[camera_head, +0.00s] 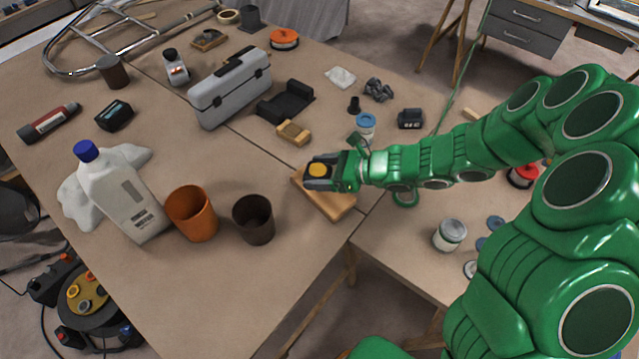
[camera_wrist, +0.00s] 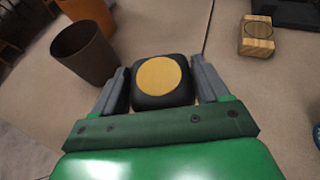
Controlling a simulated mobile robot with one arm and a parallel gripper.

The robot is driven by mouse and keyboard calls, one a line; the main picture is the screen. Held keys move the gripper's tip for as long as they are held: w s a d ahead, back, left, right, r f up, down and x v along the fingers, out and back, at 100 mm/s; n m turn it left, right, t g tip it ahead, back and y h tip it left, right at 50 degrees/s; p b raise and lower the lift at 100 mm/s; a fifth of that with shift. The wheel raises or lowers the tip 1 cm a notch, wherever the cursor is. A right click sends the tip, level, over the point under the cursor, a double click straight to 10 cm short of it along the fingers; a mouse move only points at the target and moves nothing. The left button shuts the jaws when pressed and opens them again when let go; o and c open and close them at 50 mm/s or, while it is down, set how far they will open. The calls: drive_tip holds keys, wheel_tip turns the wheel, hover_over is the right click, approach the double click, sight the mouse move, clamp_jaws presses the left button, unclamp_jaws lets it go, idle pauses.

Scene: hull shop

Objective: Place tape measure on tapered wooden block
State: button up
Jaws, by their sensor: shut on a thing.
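The tape measure (camera_head: 318,170) is dark with a round yellow-orange face. My gripper (camera_head: 325,176) is shut on it, one finger on each side, as the wrist view also shows around the tape measure (camera_wrist: 161,84). The tapered wooden block (camera_head: 330,204) lies on the table below and around the gripper in the head view. The tape measure overlaps the block's upper part there; I cannot tell whether they touch. In the wrist view the block is hidden behind the tape measure and gripper.
A dark brown cup (camera_head: 253,219) and an orange cup (camera_head: 192,215) stand left of the block. A small wooden piece (camera_head: 293,132) lies behind it, with a black tray (camera_head: 285,102) and grey toolbox (camera_head: 229,88) beyond. A blue-lidded jar (camera_head: 365,124) stands near my arm.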

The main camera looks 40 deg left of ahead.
drive_tip(key=shift+f, duration=2.45)
drive_tip(key=shift+f, duration=0.1)
drive_tip(key=o, duration=1.2)
drive_tip(key=shift+r, duration=0.2)
drive_tip(key=shift+v, duration=6)
drive_tip(key=shift+s+r, duration=0.1)
drive_tip(key=shift+r, duration=0.05)
